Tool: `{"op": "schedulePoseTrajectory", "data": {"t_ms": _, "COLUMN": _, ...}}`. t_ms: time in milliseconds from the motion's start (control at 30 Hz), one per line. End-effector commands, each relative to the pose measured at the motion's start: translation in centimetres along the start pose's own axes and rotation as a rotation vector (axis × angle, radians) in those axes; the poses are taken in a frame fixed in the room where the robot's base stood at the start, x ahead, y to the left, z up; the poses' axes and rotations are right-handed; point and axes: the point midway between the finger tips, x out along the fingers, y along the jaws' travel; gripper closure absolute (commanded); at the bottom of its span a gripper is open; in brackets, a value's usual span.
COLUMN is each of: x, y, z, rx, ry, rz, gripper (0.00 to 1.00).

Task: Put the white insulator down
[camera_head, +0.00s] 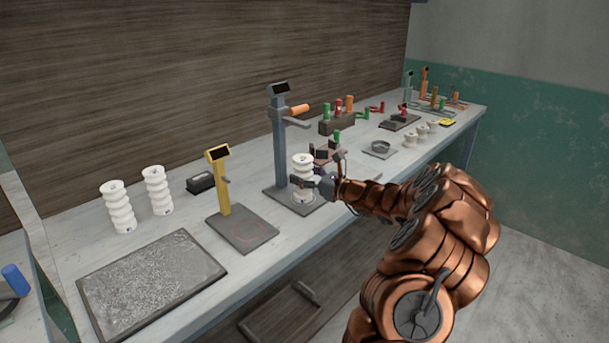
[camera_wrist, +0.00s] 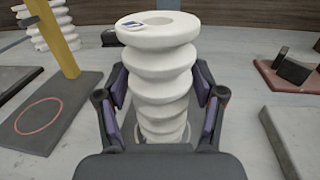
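A white ribbed insulator (camera_head: 303,173) stands upright at the grey plate (camera_head: 277,199) of the blue-grey gauge stand (camera_head: 279,140). In the wrist view the insulator (camera_wrist: 162,75) fills the middle, with a small label on its hollow top. My gripper (camera_wrist: 161,88) has a purple-padded finger on each side of it, and the far pads lie against its ribs. My gripper (camera_head: 316,184) reaches it from the right in the head view. The insulator's foot is at the plate; I cannot tell whether it bears on it.
Two more white insulators (camera_head: 118,207) (camera_head: 157,190) stand at the left of the bench. A yellow gauge stand (camera_head: 222,185) is close on the left, with a dark tray (camera_head: 88,297) in front. Several fixtures and small white pieces (camera_head: 421,131) line the bench on the right.

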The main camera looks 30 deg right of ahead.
Motion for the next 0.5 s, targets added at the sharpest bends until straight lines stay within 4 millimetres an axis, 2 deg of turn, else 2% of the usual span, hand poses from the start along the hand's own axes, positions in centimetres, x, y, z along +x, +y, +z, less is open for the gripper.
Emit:
{"op": "schedulePoseTrajectory", "data": {"t_ms": 33, "x": -0.01, "y": 0.0, "z": -0.01, "rx": 0.0, "ry": 0.0, "rz": 0.0, "gripper": 0.23}}
{"op": "schedulePoseTrajectory", "data": {"t_ms": 133, "x": 0.0, "y": 0.0, "z": -0.02, "rx": 0.001, "ry": 0.0, "rz": 0.0, "gripper": 0.14}}
{"op": "schedulePoseTrajectory", "data": {"t_ms": 500, "x": -0.03, "y": -0.02, "z": 0.24, "rx": 0.0, "ry": 0.001, "rz": -0.001, "gripper": 0.14}}
